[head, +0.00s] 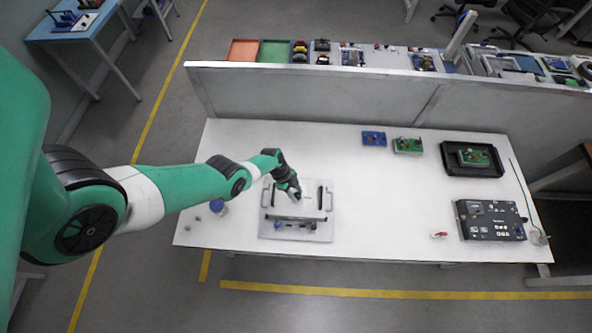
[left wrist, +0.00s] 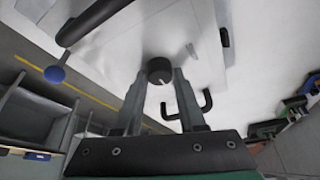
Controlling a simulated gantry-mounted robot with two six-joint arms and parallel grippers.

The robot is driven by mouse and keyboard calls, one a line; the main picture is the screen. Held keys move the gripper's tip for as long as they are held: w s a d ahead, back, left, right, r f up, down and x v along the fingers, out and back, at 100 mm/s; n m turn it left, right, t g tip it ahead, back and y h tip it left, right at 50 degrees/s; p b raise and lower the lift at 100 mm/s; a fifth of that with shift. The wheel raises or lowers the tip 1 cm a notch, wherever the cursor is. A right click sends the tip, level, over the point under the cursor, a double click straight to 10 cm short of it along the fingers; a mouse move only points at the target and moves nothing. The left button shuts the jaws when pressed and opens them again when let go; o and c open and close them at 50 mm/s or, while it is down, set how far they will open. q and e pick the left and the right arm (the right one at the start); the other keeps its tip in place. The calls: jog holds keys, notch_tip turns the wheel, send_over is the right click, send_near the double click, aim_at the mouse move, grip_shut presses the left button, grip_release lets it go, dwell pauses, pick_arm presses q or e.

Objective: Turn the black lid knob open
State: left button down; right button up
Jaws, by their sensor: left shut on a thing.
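A light grey fixture (head: 318,228) with a pale lid (head: 312,192) sits on the left half of the white table. The black lid knob (left wrist: 159,70) shows in the left wrist view, with a pale mark on its face. My left gripper (head: 296,194) is over the lid in the head view; in the left wrist view its two fingers (left wrist: 158,82) are shut on the knob, one on each side. The gripper hides the knob in the head view. My right gripper is in neither view.
Dark handles (head: 328,200) stand on the fixture, and a dark bar (head: 296,219) crosses its front. Left of it is a small blue object (head: 217,206). Boards (head: 407,146), a black tray (head: 460,172) and a black box (head: 490,222) are on the right. The table's middle is clear.

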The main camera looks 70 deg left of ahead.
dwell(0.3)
pick_arm(q)
jog(key=shift+c, duration=2.4)
grip_release()
jog(key=p+v, duration=1)
jog(key=v, duration=0.1)
jog(key=shift+r+p, duration=0.25)
jog(key=shift+p, duration=0.15)
jog(key=shift+a, duration=0.1)
